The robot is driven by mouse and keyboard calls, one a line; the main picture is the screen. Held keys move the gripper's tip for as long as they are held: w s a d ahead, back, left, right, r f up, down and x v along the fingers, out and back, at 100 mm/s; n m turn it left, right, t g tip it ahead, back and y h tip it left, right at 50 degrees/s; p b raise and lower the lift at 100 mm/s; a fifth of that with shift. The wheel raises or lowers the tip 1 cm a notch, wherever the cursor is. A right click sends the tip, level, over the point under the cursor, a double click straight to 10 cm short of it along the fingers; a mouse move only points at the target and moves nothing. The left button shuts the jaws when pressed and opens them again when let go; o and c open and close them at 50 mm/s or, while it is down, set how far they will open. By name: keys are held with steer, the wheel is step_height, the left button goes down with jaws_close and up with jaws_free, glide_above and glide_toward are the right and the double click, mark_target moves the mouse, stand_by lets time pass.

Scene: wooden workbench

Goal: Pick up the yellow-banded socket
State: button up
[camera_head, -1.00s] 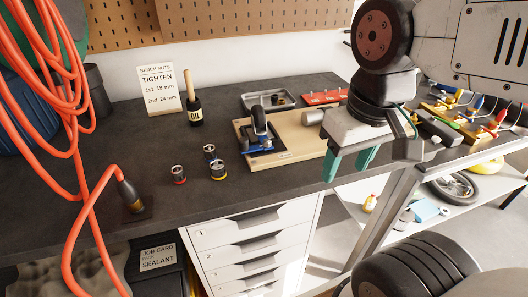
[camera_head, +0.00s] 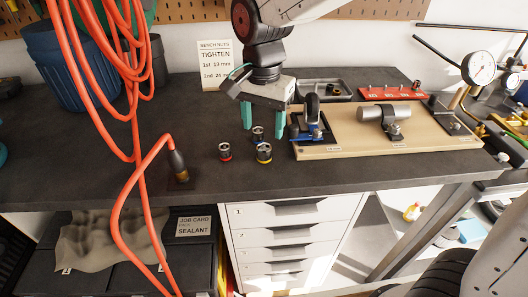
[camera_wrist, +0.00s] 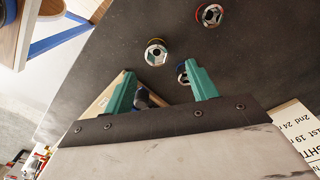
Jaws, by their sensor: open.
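The yellow-banded socket (camera_head: 264,153) stands on the dark bench top, nearest the front of three small sockets. It also shows in the wrist view (camera_wrist: 155,52), beyond my fingertips. A blue-banded socket (camera_head: 257,133) stands just behind it, and a red-banded socket (camera_head: 225,152) stands to its left. In the wrist view the blue-banded socket (camera_wrist: 182,76) is partly hidden by a green finger, and the red-banded one (camera_wrist: 210,16) is near the top edge. My gripper (camera_head: 263,122) is open and empty, fingers pointing down, above and behind the sockets. It also shows in the wrist view (camera_wrist: 162,76).
Right of the sockets is a wooden board (camera_head: 350,140) with a blue clamp (camera_head: 312,130) and a metal cylinder (camera_head: 384,111). An orange hose (camera_head: 122,130) hangs at left, ending at a dark nozzle (camera_head: 179,166). A sign (camera_head: 214,62) stands behind. Bench is clear in front of the sockets.

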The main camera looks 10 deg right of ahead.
mark_target(265, 147)
step_height(265, 147, down, 7)
steer(key=shift+s+d+f, duration=0.1)
steer(key=shift+s+d, duration=0.05)
steer(key=c, duration=1.1)
